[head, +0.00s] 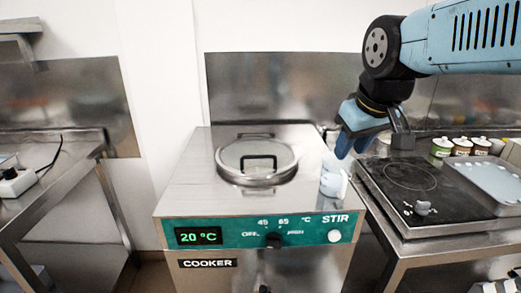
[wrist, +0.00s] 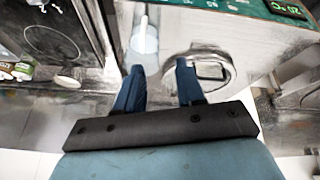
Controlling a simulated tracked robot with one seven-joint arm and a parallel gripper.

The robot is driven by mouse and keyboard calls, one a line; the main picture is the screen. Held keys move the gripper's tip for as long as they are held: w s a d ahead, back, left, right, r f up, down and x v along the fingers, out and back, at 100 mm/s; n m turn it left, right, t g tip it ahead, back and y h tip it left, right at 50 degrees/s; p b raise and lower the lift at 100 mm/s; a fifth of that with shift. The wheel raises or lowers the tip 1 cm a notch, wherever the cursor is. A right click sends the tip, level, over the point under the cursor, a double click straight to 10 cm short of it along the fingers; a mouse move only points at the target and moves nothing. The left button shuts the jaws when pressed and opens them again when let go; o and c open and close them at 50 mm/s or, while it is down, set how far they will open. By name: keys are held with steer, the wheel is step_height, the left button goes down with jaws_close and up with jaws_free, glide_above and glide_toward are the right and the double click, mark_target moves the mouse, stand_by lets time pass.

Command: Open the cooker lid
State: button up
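The cooker (head: 190,190) is a steel box with a green front panel that reads 20 °C. Its round glass lid (head: 233,157) lies closed on top, with a black handle (head: 259,158) across it. The lid also shows in the wrist view (wrist: 228,62), right of and partly behind the right finger. My gripper (head: 353,148) is in the air to the right of the lid, above the cooker's right edge. In the wrist view my gripper (wrist: 158,68) shows two blue fingers apart with nothing held between them.
A pale jug-like container (head: 332,182) stands on the cooker's right edge, below my gripper. To the right is a table with a black hotplate (head: 385,182), a tray (head: 490,178) and several small jars (head: 462,147). A steel table (head: 75,160) stands at left.

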steer(key=w+a+r+n+g, duration=0.1)
steer(key=w+a+r+n, duration=0.2)
steer(key=w+a+n, duration=0.55)
steer(key=n+g, duration=0.2)
steer(key=n, duration=0.4)
glide_toward(262, 156)
steer(key=f, duration=0.2)
steer(key=w+f, duration=0.1)
steer(key=f, duration=0.4)
steer(key=shift+w+d+f, duration=0.15)
steer(key=shift+w+f, duration=0.15)
steer(key=shift+c, duration=0.5)
jaws_close()
steer(key=shift+r, duration=0.2)
